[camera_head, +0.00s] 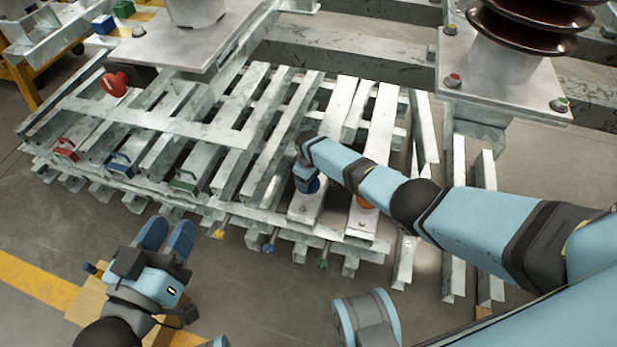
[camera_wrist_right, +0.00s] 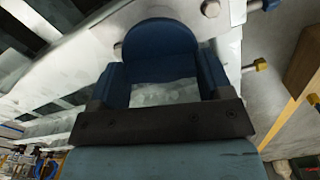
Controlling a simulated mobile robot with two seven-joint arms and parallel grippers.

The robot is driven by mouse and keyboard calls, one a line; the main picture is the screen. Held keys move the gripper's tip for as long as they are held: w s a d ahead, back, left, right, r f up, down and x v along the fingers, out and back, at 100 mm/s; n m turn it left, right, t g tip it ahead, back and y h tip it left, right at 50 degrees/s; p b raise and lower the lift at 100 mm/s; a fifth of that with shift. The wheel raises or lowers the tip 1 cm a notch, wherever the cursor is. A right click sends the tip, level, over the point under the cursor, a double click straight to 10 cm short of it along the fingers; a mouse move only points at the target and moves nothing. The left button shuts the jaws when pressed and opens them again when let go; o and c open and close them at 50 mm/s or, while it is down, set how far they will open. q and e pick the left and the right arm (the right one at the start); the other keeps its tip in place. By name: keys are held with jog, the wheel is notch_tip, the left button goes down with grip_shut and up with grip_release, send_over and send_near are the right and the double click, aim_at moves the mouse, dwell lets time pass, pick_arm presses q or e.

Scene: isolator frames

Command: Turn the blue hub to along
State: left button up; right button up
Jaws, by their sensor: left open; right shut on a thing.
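The blue hub (camera_head: 307,184) sits on a pale metal plate on the slatted steel frame, in the middle of the head view. My right gripper (camera_head: 304,168) reaches down onto it from above and is shut on it; the wrist and arm hide part of the hub. My left gripper (camera_head: 167,235) is open and empty, low at the left, apart from the frame.
An orange hub (camera_head: 364,202) is partly hidden beside my right arm. Red (camera_head: 65,150), blue (camera_head: 119,163) and green (camera_head: 185,181) handles stand on the frame's left. A red knob (camera_head: 115,84) lies behind. A brown insulator (camera_head: 530,22) stands at the back right.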

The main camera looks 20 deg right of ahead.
jog(key=shift+n, duration=1.6)
jog(key=o, duration=0.9)
pick_arm(q)
notch_tip(320, 180, up, 8)
jog(key=t+p, duration=0.3)
jog(key=p, duration=0.3)
pick_arm(e)
notch_tip(320, 180, up, 9)
pick_arm(q)
jog(key=shift+n+g+y, duration=0.4)
jog(key=shift+g+y, duration=0.3)
jog(key=shift+g, duration=0.2)
jog(key=f, duration=0.1)
jog(key=a+f+p, duration=0.1)
jog(key=f, duration=0.1)
jog(key=a+f, duration=0.1)
jog(key=shift+f+p, duration=0.35)
jog(key=shift+p, duration=0.05)
pick_arm(e)
notch_tip(320, 180, up, 5)
jog(key=shift+f, duration=0.1)
